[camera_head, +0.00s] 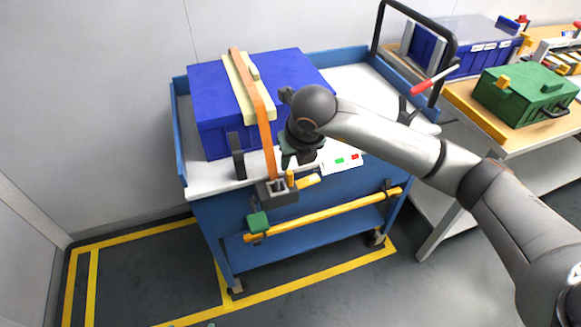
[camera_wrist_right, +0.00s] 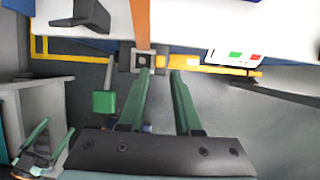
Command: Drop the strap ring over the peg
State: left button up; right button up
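The orange strap (camera_head: 262,115) runs over the blue case and down its front. Its lower end meets a dark square fitting (camera_head: 277,193) at the cart's front edge. It also shows in the right wrist view, where the strap (camera_wrist_right: 141,25) ends at this fitting (camera_wrist_right: 125,60). I cannot clearly separate ring from peg there, nor tell whether the ring is around the peg. My right gripper (camera_head: 297,158) is just right of the strap's lower part. In the wrist view its green fingers (camera_wrist_right: 160,75) are apart with nothing clearly between them. My left gripper (camera_wrist_right: 48,138) appears open, low at left.
The blue case (camera_head: 215,100) sits on the blue cart (camera_head: 300,225). A yellow bar (camera_head: 325,217) and a green block (camera_head: 258,222) are at the cart's front. A label with green and red patches (camera_head: 343,161) lies to the right. A bench with a green case (camera_head: 520,95) stands at right.

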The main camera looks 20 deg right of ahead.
jog(key=shift+v, duration=2.3)
